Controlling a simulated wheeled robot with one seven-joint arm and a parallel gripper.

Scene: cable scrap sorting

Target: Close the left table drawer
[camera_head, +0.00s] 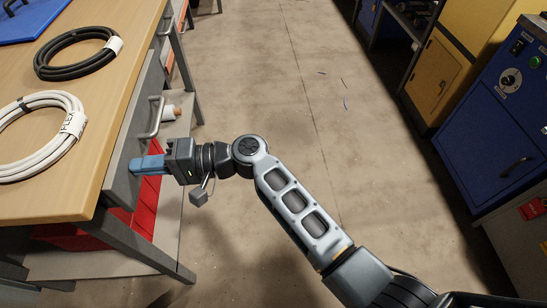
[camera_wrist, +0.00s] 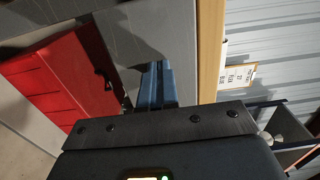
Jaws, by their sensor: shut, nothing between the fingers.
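The left table drawer (camera_head: 123,183) is the nearer grey drawer under the wooden tabletop, with a bar handle (camera_head: 156,117) on its front. Its front looks close to the table edge, and I cannot tell whether a small gap is left. My gripper (camera_head: 136,166) is shut and empty, its blue fingers pointing at the drawer front, on the near side of the handle. The tips are at or very near the front; contact is not clear. In the wrist view the shut fingers (camera_wrist: 158,66) point at the grey drawer front (camera_wrist: 140,25).
The wooden tabletop (camera_head: 88,160) carries a white cable coil (camera_head: 70,148) and a black cable coil (camera_head: 60,70). A red container (camera_head: 148,208) sits below the drawer. A blue cabinet (camera_head: 480,130) stands at right. The floor (camera_head: 270,80) between is mostly clear.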

